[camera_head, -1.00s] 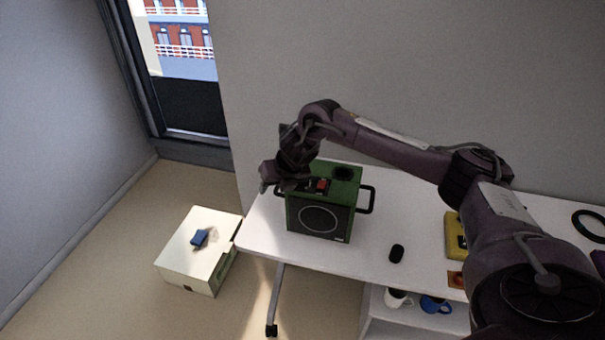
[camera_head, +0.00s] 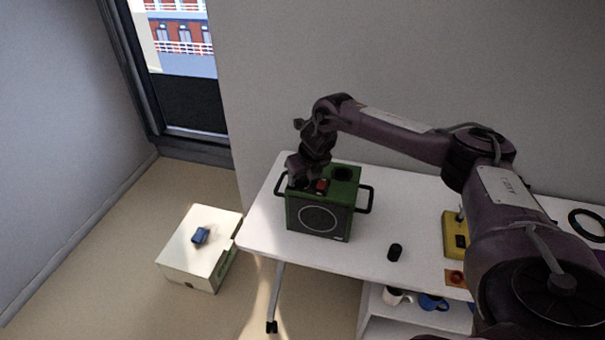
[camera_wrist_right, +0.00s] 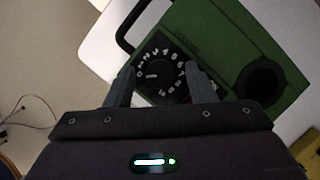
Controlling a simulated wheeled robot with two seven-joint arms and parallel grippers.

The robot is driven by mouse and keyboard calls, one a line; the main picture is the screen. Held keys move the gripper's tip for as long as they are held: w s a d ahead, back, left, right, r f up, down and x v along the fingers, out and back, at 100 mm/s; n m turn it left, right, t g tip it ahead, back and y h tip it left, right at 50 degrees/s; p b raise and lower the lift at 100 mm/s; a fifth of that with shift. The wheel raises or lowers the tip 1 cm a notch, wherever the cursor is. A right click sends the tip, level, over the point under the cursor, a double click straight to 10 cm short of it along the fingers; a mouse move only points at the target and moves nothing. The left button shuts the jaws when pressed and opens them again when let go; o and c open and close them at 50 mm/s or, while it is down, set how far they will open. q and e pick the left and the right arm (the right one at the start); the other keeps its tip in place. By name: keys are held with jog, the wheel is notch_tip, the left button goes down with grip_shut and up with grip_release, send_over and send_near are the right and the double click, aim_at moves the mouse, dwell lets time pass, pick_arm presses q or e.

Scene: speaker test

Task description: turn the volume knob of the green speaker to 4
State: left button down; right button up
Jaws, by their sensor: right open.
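The green speaker (camera_head: 349,192) stands upright on the white table (camera_head: 270,238), with a black round front and a handle on each side. In the right wrist view its green top (camera_wrist_right: 222,38) carries a black dial plate with white numbers and a round black volume knob (camera_wrist_right: 153,84). A short white mark on the knob points to the left, toward the low numbers; the exact number is too small to read surely. My right gripper (camera_head: 300,182) is over the left part of the speaker's top. In the wrist view its open fingers (camera_wrist_right: 160,80) stand on either side of the knob, with nothing visibly gripped.
A red part (camera_head: 321,185) sits on the speaker's top beside my gripper. A black cylinder (camera_head: 395,252) and a yellow device (camera_head: 452,234) stand to the right. Mugs (camera_head: 432,303) sit on a shelf below. A white box (camera_head: 193,262) with a blue object stands on the floor.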

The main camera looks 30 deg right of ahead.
jog(key=c, duration=1)
